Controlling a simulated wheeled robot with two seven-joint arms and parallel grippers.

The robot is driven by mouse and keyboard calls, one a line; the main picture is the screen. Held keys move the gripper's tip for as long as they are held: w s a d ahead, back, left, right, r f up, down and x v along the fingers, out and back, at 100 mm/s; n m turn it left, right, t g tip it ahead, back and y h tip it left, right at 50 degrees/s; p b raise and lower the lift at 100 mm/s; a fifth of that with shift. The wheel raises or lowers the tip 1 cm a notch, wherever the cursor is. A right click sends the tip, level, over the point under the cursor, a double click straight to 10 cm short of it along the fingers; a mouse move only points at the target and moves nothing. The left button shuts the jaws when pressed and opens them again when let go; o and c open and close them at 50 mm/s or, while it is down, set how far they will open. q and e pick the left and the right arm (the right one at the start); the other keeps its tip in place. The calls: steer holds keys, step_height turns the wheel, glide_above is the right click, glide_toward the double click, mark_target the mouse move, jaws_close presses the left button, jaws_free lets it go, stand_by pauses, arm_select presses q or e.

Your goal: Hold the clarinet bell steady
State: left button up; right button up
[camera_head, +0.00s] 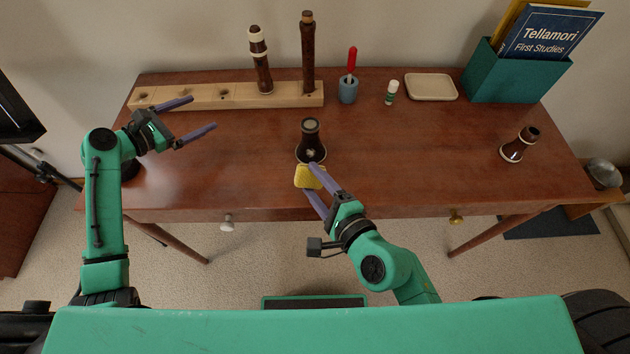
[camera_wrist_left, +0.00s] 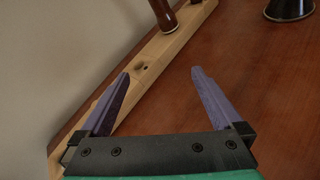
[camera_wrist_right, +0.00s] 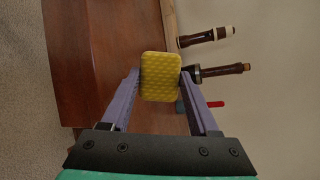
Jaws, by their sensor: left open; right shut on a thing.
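A dark brown clarinet bell (camera_head: 309,137) stands upright on its wide end near the middle of the table in the head view. Part of its dark base shows at the top right of the left wrist view (camera_wrist_left: 289,8). My left gripper (camera_head: 205,113) is open and empty above the table, left of the bell and apart from it. My right gripper (camera_head: 312,181) is shut on a yellow sponge (camera_head: 305,177) just in front of the bell.
A wooden rack (camera_head: 204,97) holds two upright clarinet pieces (camera_head: 261,65) at the back left. A blue cup with a red-handled tool (camera_head: 348,88), a small tube (camera_head: 391,93) and a tray (camera_head: 431,86) stand behind. Another dark piece with pale rings (camera_head: 519,145) stands right. The table's right middle is clear.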

mark_target(301, 146)
arm_select(q)
steer(key=s+d+m+g+h, duration=0.1)
steer(key=s+d+g, duration=0.1)
steer(key=d, duration=0.4)
steer(key=s+d+f+g+h, duration=0.1)
steer(key=s+d+g+h, duration=0.1)
steer(key=s+d, duration=0.2)
steer(key=s+d+f+m+g+h, duration=0.1)
steer(key=s+d+g+h, duration=0.1)
steer(key=d, duration=0.6)
steer(key=shift+s+m+g, duration=0.3)
steer(key=shift+s+g, duration=0.15)
steer(key=shift+g, duration=0.15)
steer(key=x, duration=0.9)
steer(key=shift+w+d+f, duration=0.1)
steer(key=shift+w+d, duration=0.1)
steer(key=shift+d, duration=0.05)
steer(key=c, duration=1.5)
